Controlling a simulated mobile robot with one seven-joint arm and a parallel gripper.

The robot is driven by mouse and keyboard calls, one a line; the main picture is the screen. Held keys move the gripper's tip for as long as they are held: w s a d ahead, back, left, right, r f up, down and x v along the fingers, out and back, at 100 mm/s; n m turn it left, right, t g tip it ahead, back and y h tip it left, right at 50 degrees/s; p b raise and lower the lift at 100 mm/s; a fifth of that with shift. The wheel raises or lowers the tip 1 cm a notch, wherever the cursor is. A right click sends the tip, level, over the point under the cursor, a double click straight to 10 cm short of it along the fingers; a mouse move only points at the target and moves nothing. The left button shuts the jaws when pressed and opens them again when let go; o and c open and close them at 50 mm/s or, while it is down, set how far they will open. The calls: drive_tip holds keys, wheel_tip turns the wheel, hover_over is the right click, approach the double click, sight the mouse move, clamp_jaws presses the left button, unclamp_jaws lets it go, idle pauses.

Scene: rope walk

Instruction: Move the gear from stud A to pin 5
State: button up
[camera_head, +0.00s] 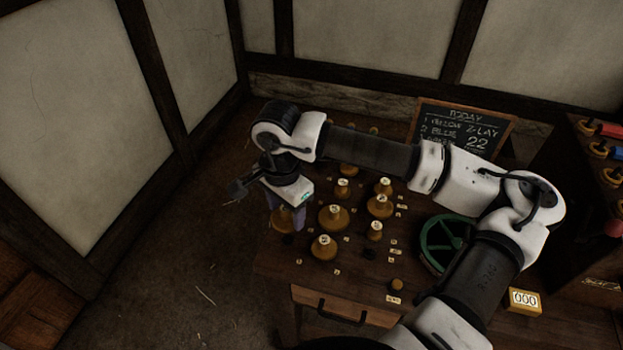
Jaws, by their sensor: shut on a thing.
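My gripper (286,212) points down at the left edge of the wooden bench, its purplish fingers shut on a brass gear (278,221). The fingers hide part of this gear, and I cannot tell whether it is lifted or still seated. Several other brass gears with pale number tags stand to the right, among them one in the middle (333,218), one nearer (323,247) and one farther right (379,206). The small tags on the bench are too small to read, so I cannot tell which marks stud A or pin 5.
A green spoked wheel (431,244) lies right of the gears. A chalkboard (462,128) stands behind, and a yellow counter box (525,301) sits at the right. My arm spans the bench and hides some of its back. A small brass peg (397,285) stands near the front.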

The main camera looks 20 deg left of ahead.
sight(287, 236)
drive_tip(key=shift+s+a+f, duration=0.15)
drive_tip(key=shift+f+b, duration=0.85)
drive_tip(key=shift+f, duration=1.55)
drive_tip(key=shift+f+b, duration=0.65)
drive_tip(key=shift+b, duration=0.3)
drive_tip(key=shift+b, duration=0.65)
drive_tip(key=shift+f+b, duration=0.5)
drive_tip(key=shift+b, duration=0.4)
drive_tip(key=o, duration=0.9)
drive_tip(key=shift+o, duration=0.2)
